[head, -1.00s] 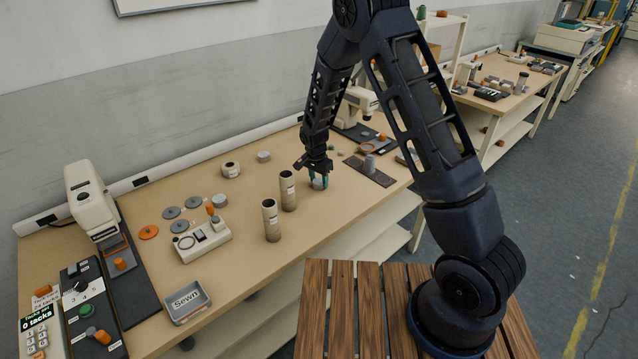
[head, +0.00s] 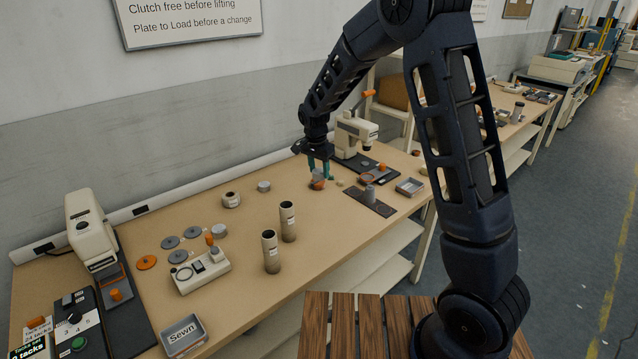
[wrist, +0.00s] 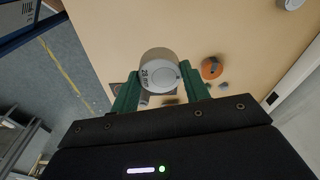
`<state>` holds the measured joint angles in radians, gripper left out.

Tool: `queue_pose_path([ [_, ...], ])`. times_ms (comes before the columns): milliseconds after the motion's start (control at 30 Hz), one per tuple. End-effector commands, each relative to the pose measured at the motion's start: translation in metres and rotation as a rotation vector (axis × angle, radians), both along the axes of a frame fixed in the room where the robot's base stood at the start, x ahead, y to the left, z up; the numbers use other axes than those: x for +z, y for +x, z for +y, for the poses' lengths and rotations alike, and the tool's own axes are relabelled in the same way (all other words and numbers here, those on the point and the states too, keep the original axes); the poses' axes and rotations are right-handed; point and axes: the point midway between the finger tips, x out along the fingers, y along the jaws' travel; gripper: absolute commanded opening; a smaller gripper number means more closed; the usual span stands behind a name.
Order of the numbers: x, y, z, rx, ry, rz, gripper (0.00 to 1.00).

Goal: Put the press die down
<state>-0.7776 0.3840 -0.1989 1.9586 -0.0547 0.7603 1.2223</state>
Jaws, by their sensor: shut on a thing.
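My gripper (head: 318,174) is shut on the press die (wrist: 158,72), a short grey cylinder marked 28 mm. In the wrist view the die sits between the green fingertips, its marked side and round end in sight. In the head view the die (head: 317,184) is small and partly covered by the fingers, over the workbench (head: 240,290) just left of the dark plate with a grey post. Whether its underside touches the bench I cannot tell. An orange round piece (wrist: 212,68) lies on the bench beside the gripper.
Two upright rolls (head: 271,252) stand left of my gripper. A cream press (head: 355,135) stands behind it, and the dark plate (head: 372,203) and a grey tray (head: 409,187) lie to the right. Bare bench lies in front of the gripper.

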Motion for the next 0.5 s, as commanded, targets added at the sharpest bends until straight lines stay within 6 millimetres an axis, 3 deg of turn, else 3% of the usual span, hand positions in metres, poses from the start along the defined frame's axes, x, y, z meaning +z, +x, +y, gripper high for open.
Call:
queue_pose_path([
  [167, 0.017, 0.000, 0.003, 0.001, 0.000, -0.001, 0.13],
  [267, 0.020, 0.001, 0.018, 0.002, -0.001, -0.001, 0.13],
  [367, 0.022, 0.002, 0.046, 0.003, -0.001, -0.001, 0.13],
  [500, 0.023, 0.000, 0.104, 0.001, -0.002, -0.002, 0.13],
])
